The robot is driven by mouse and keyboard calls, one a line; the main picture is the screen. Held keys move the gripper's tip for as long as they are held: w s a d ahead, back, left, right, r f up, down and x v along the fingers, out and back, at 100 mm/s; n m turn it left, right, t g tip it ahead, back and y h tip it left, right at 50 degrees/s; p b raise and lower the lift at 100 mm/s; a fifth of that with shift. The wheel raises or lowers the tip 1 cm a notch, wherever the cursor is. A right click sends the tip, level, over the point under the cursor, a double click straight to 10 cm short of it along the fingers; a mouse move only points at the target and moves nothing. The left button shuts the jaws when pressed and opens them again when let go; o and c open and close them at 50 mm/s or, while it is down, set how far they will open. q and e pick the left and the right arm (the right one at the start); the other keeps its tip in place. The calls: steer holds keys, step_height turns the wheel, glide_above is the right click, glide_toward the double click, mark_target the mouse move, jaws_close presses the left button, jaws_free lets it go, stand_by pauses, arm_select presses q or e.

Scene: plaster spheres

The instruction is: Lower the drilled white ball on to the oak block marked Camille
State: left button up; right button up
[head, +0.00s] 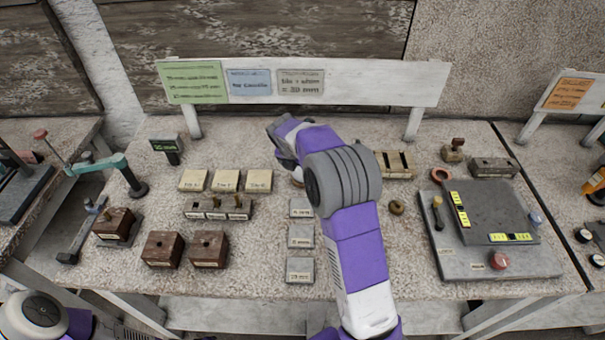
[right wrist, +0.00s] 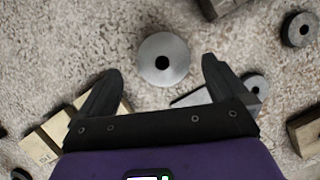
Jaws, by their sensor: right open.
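In the head view three pale oak blocks (head: 193,180) (head: 226,180) (head: 259,180) stand in a row left of centre; their markings are too small to read. My right gripper (head: 285,158) is to their upper right, partly hidden by its own wrist. In the right wrist view my right gripper (right wrist: 160,68) is open and empty. A round pale grey thing with a dark central hole (right wrist: 163,59), perhaps the drilled ball, shows between its fingertips, apart from both. A pale edge (head: 297,180) below the wrist in the head view may be it. My left gripper is out of view.
Dark wooden blocks (head: 162,250) stand at front left. Grey blocks (head: 301,236) line up left of my right forearm. A slotted pale block (head: 395,164) and a grey plate with a red knob (head: 475,213) are at right. A white signboard (head: 365,90) stands behind.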

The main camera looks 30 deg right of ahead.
steer(key=x, duration=0.2)
steer(key=b+x, duration=0.1)
steer(key=x, duration=0.1)
steer(key=shift+s+f, duration=0.1)
steer(key=shift+s, duration=0.15)
steer(key=shift+c, duration=0.5)
steer(key=c, duration=1.1)
